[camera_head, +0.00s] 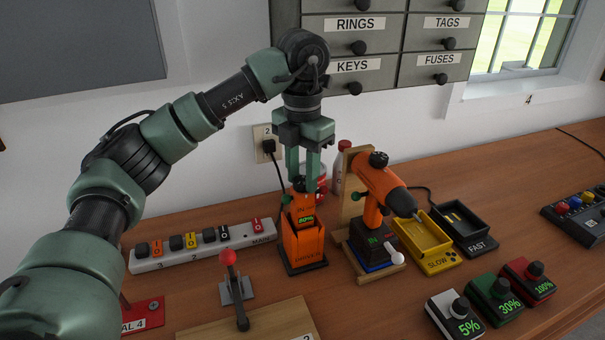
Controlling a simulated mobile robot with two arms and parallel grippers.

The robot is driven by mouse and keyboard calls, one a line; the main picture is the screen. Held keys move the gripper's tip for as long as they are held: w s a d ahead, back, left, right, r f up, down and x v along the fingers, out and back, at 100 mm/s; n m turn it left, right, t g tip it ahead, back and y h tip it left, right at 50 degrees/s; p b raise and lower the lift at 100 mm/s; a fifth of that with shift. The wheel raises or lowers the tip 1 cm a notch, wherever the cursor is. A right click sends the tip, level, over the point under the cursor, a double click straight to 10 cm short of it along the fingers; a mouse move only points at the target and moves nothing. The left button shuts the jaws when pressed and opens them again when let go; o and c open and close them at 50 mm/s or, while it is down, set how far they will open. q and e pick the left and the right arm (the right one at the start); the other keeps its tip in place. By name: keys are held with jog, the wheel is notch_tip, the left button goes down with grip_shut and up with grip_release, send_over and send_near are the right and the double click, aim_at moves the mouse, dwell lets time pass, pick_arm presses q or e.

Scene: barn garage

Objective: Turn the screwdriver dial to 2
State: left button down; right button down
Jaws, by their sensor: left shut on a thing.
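My left gripper (303,184) points straight down and is shut on the top of an upright orange unit (303,246). The unit has a green 80% display and a small label near its base that seems to read DRIVER. The gripped part is mostly hidden by the fingers. To the right, an orange drill-shaped tool (371,184) stands against a wooden holder (351,187). A black knob (378,159) sits on top of it; no number on it can be read. My right gripper is not in view.
A power strip (207,246) lies at the left, with a red-knobbed lever (234,284) in front. A yellow SLOW tray (424,246) and a black FAST tray (466,226) stand right of the tool.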

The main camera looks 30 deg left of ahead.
aim_at(302, 180)
pick_arm(q)
jog(key=shift+f, duration=0.1)
jog(key=c, duration=1)
grip_release()
jog(key=shift+o, duration=0.2)
notch_tip(302, 180, up, 8)
jog(key=shift+f+p, duration=0.1)
jog(key=shift+p, duration=0.2)
